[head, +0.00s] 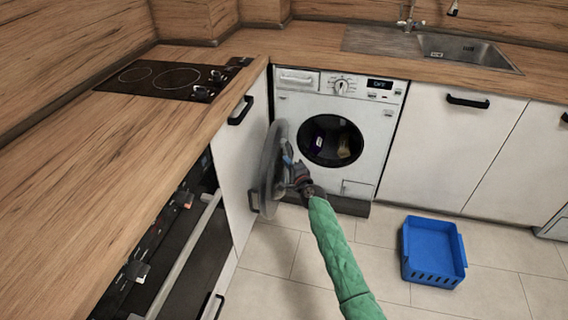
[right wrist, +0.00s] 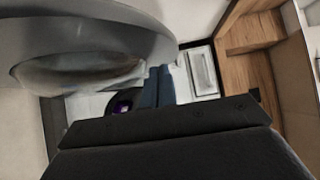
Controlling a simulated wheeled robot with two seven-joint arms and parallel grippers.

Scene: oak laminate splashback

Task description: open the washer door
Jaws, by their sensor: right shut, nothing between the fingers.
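The white washer (head: 375,130) stands under the counter in the head view. Its round door (head: 272,170) is swung wide open to the left, roughly square to the washer's front. The drum opening (head: 332,141) is uncovered, with a few dark and coloured items inside. My right gripper (head: 291,165) is at the inner side of the open door, its fingers shut with nothing between them. In the right wrist view the door (right wrist: 90,45) fills the upper left, close to the gripper's blue-grey fingers (right wrist: 158,88). I cannot tell whether they touch it. My left gripper is not in view.
A blue basket (head: 433,252) sits on the tiled floor to the right. A white cabinet (head: 240,165) is close behind the washer door on the left. The floor before the washer is mostly clear.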

